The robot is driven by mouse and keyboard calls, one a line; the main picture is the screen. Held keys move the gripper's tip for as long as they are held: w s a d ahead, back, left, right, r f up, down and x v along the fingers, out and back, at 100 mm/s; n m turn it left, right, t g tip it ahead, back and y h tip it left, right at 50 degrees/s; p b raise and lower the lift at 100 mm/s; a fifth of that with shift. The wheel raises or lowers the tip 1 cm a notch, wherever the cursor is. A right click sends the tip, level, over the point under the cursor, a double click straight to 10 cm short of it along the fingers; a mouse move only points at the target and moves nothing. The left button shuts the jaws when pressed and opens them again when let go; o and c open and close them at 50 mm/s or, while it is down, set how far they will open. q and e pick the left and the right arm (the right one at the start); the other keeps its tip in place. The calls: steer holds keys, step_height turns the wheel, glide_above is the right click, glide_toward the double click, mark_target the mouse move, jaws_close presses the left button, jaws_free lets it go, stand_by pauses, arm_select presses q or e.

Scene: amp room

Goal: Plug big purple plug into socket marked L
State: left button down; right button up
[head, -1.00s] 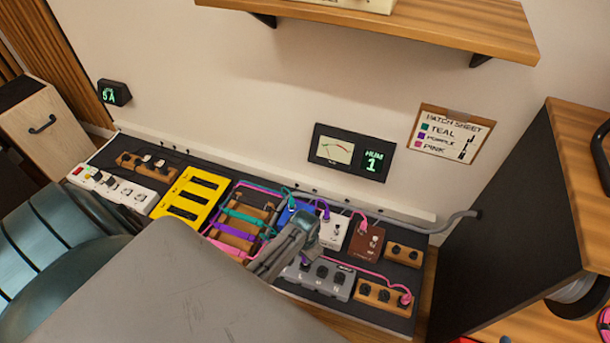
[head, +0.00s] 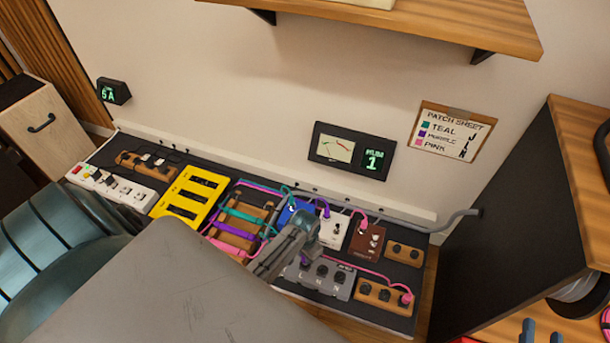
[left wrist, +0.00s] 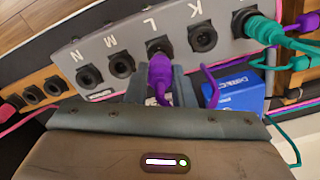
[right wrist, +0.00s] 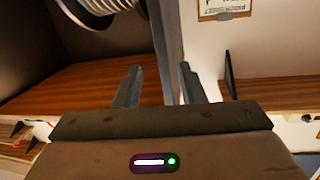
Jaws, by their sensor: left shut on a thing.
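The purple plug (left wrist: 160,75) is held between the jaws of my left gripper (left wrist: 155,85), with its cable trailing to the right. Its front end is at the socket marked L (left wrist: 160,48) on the grey box (left wrist: 68,58). I cannot tell whether it is seated or only touching. In the head view my left gripper (head: 305,252) is over the grey box (head: 340,289), and the arm hides the box's left part. My right gripper (right wrist: 160,86) is open and empty, away from the board.
A teal plug (left wrist: 264,28) sits in the box's end socket beside K. A blue pedal (left wrist: 232,88) stands close by the jaws. Purple, teal and pink cables cross the board. A wooden block (head: 372,291) with a pink plug is beside the grey box. A patch sheet (head: 450,130) hangs on the wall.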

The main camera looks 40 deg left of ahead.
arm_select(q)
steer(key=shift+f, duration=0.15)
steer(key=shift+f+b, duration=0.15)
steer(key=shift+b, duration=0.2)
steer(key=shift+f, duration=0.65)
arm_select(e)
steer(key=shift+w+d+r+t, duration=0.1)
steer(key=shift+w+r+t, duration=0.15)
steer(key=shift+r+t, duration=0.5)
steer(key=shift+w+d+r+t, duration=0.15)
steer(key=shift+r+t, duration=0.25)
steer(key=shift+r, duration=0.65)
steer(key=shift+w+a+r+t, duration=0.1)
steer(key=shift+w+r+t, duration=0.2)
steer(key=shift+r+t, duration=0.45)
steer(key=shift+r, duration=0.2)
arm_select(q)
steer(key=c, duration=1.2)
jaws_free()
steer(key=shift+o, duration=0.2)
arm_select(e)
steer(key=shift+g, duration=0.3)
arm_select(q)
steer(key=shift+r, duration=0.1)
